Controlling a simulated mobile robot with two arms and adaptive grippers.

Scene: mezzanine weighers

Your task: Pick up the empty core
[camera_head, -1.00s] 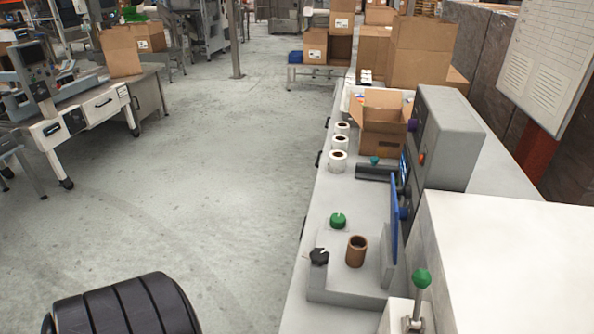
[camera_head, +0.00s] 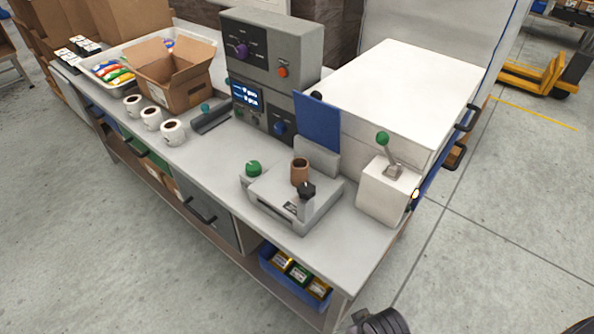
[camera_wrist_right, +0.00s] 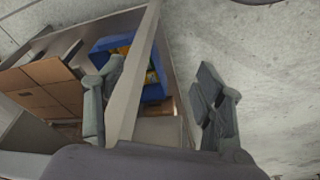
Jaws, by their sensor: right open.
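The empty core (camera_head: 300,172) is a short brown cardboard tube with an open top. It stands upright on the low grey fixture (camera_head: 270,200) near the front right of the bench, behind a black star knob (camera_head: 307,189) and beside a green knob (camera_head: 253,168). My right gripper (camera_wrist_right: 160,80) is open and empty in the right wrist view, pointing at the bench's lower shelf and the floor. The core does not show in that view. My left gripper is not in the head view.
A blue upright panel (camera_head: 317,121) and a grey control box (camera_head: 272,50) stand behind the core. A lever box (camera_head: 388,192) stands to its right. White label rolls (camera_head: 151,119) and an open carton (camera_head: 170,75) are at left. A blue bin (camera_wrist_right: 101,55) sits on the shelf below.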

